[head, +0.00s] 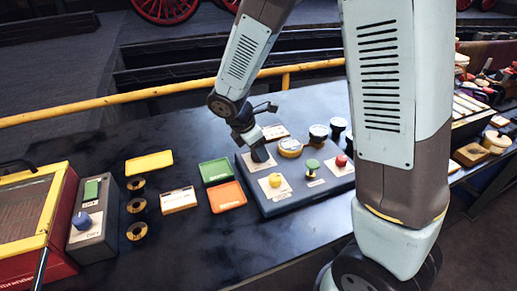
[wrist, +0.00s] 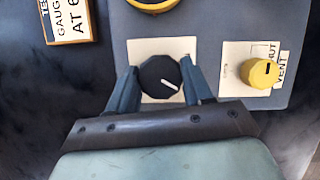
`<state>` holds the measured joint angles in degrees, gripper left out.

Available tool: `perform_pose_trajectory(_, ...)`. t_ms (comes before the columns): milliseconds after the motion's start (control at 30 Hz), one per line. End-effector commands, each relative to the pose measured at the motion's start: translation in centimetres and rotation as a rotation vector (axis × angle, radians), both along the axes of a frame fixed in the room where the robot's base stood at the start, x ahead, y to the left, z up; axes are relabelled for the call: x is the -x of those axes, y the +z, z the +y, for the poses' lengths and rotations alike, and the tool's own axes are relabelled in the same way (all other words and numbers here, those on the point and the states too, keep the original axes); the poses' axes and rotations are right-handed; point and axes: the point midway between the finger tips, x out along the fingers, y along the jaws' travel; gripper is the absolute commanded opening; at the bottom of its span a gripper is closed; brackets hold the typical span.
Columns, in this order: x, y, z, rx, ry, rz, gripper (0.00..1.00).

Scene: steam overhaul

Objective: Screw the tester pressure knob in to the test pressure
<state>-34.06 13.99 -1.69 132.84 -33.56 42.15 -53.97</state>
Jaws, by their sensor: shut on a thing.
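The tester is a dark blue-grey panel (head: 300,203) on the bench, with several knobs and gauges. A black knob (wrist: 158,77) with a white pointer line sits on a cream plate at the panel's left. My gripper (wrist: 157,80) has its two fingers on either side of this knob and is shut on it. The pointer line slants toward the lower right in the wrist view.
A green-topped knob (head: 312,166) and a red knob (head: 341,160) stand on the panel, with round gauges (head: 290,147) behind. Green (head: 215,170) and orange (head: 227,196) trays lie left of it. A yellow rail (head: 160,92) runs behind the bench.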

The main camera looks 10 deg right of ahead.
Motion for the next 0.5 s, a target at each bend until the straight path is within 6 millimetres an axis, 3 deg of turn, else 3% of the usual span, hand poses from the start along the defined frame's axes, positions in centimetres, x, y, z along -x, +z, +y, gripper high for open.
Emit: perform_pose_trajectory(500,-0.46,0.11,0.21,-0.003,-0.357,-0.005,0.2)
